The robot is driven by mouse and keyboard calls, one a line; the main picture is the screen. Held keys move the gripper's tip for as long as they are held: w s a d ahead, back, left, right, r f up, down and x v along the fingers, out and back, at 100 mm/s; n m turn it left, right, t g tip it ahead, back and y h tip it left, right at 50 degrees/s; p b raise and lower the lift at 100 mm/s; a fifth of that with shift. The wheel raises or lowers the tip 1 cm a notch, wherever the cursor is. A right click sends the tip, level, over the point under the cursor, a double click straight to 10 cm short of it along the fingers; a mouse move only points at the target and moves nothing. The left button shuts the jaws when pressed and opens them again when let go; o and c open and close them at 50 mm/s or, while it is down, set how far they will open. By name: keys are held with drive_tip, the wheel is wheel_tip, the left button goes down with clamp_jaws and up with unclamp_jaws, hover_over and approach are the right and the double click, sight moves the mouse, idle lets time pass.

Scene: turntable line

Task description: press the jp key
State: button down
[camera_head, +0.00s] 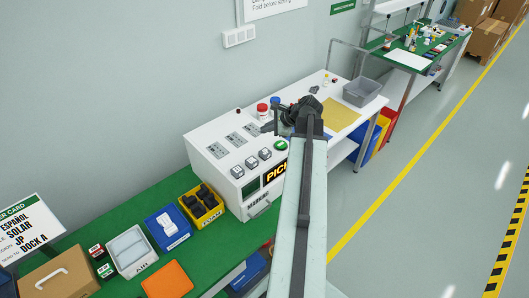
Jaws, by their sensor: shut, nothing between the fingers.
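The white marking machine (212,166) stands at the end of the green bench. Its sloped top has three pale square keys (251,162) in a row and a round green button (281,145). Behind them is a row of small grey panels (236,139). The labels on the keys are too small to read, so I cannot tell which one is jp. My gripper (266,127) is shut and empty, pointing left over the far right part of the machine. It appears apart from the keys. My arm hides part of the machine's right side.
An order card (28,232) at left reads ESPAÑOL, SOLAR, JP, DOCK A. Blue (168,228), yellow (203,206) and white (131,251) bins stand on the green bench. A grey tub (361,92) and yellow sheet (340,114) lie beyond my arm. Floor at right is clear.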

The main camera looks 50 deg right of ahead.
sight(267, 152)
drive_tip(key=shift+s+d, duration=0.1)
drive_tip(key=shift+d, duration=0.15)
wheel_tip(267, 152, down, 9)
drive_tip(key=b, duration=0.9)
drive_tip(key=shift+r, duration=0.1)
idle(1.4)
drive_tip(key=shift+f+b, duration=0.3)
drive_tip(key=shift+f, duration=0.05)
